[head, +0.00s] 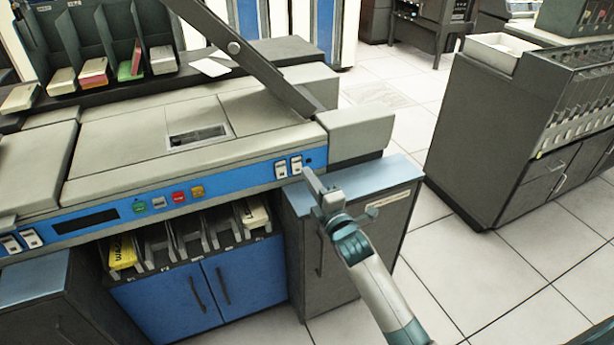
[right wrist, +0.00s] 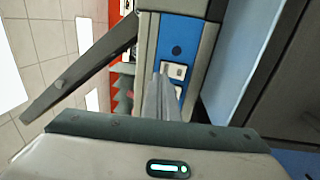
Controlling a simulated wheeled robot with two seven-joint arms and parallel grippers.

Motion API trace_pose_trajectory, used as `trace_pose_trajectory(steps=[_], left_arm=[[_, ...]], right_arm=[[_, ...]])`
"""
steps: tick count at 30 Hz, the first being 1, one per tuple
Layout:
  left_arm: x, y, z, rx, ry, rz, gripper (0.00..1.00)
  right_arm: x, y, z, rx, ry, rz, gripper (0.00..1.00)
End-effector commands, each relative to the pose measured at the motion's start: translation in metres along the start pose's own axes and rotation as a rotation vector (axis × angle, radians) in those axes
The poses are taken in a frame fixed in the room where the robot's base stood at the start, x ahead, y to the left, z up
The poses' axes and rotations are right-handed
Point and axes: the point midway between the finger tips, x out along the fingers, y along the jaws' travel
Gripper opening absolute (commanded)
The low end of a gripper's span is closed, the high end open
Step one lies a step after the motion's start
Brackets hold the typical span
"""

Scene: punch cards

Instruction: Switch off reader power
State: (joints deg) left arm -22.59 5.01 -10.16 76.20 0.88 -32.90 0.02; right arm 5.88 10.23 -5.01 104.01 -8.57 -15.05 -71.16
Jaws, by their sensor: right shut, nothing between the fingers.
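A long machine has a blue control strip with two white rocker switches at its right end, a left one (head: 281,169) and a right one (head: 296,165). Another pair of white rockers (head: 21,240) sits at the strip's far left. Labels are too small to read, so I cannot tell which is reader power. My right gripper (head: 308,172) is shut and empty, its tips just right of and below the right rocker. In the right wrist view, the fingertips (right wrist: 163,76) overlap a white rocker (right wrist: 174,71); contact is unclear. My left gripper is out of view.
Coloured buttons (head: 179,197) and a dark display (head: 86,221) lie along the strip. A blue-topped cabinet (head: 352,188) stands below my right gripper. Card trays (head: 191,238) sit under the strip. A grey cabinet (head: 490,130) stands right, with open floor between.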

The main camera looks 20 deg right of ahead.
Motion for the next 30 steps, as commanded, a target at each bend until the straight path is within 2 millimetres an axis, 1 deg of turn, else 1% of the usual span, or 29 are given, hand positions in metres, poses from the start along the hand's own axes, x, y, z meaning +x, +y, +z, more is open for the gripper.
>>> trace_pose_trajectory(steps=[11,18,21,25,30], left_arm=[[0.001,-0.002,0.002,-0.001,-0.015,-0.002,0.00],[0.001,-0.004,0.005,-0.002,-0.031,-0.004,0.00],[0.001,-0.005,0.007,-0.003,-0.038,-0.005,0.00],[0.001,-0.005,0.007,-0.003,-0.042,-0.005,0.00],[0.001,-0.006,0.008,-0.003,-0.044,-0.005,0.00]], right_arm=[[-0.035,0.006,0.000,0.000,0.000,0.000,0.00],[-0.070,0.013,0.000,-0.001,0.000,-0.001,0.00],[-0.081,0.016,0.000,0.000,0.000,-0.001,0.00],[-0.090,0.019,0.000,0.000,0.000,-0.001,0.00],[-0.093,0.020,0.000,0.000,-0.001,-0.001,0.00]])
